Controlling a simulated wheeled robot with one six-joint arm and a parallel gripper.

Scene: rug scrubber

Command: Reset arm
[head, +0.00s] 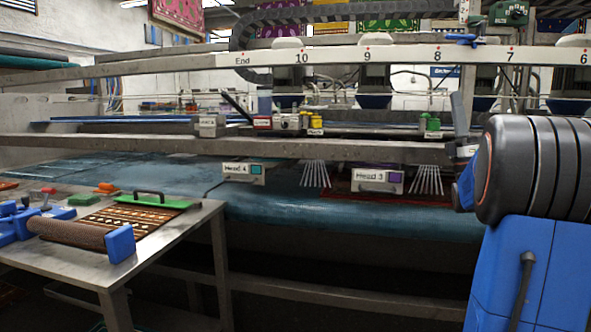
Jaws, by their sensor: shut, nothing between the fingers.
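My gripper does not show in the head view, so its fingers and surroundings are hidden from me. A large blue and dark grey body fills the lower right of the view; I cannot tell whether it is part of my own arm. No held object is visible.
A metal table (75,262) at left bears a ribbed roller with blue ends (121,243), a patterned rug piece and a green-backed brush (157,202). A long scrubbing machine with metal rails (160,144) and a blue wet bed (290,215) spans the view ahead. Labelled heads (378,180) hang over the bed.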

